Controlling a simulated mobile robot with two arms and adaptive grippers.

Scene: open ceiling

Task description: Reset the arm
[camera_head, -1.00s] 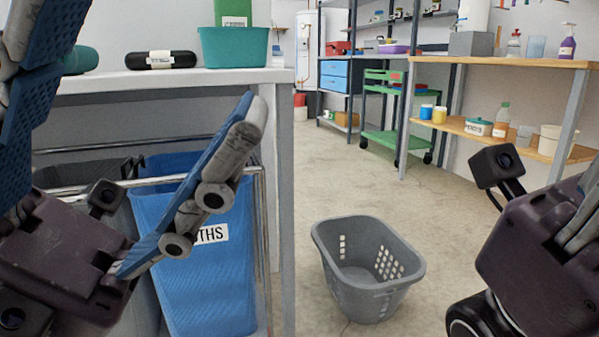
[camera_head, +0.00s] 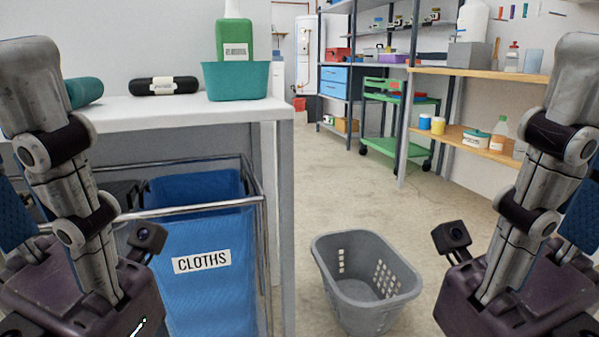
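My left gripper (camera_head: 24,135) stands at the left edge with its fingers pointing up. Its grey near finger shows in full, and part of a blue pad shows behind it, apart from it. It looks open, with nothing seen in it. My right gripper (camera_head: 578,140) stands in a mirrored pose at the right edge, also fingers up, with a bit of blue pad behind the near finger. It looks open and empty. The far fingers are partly hidden or cut off by the frame.
A white table (camera_head: 180,116) at left bears a teal tub (camera_head: 236,82), a green bottle (camera_head: 235,40) and a black roll (camera_head: 164,86). Below stands a blue cloths bin (camera_head: 205,225). A grey basket (camera_head: 365,290) sits on the floor between my grippers. Wooden shelves (camera_head: 480,74) stand right.

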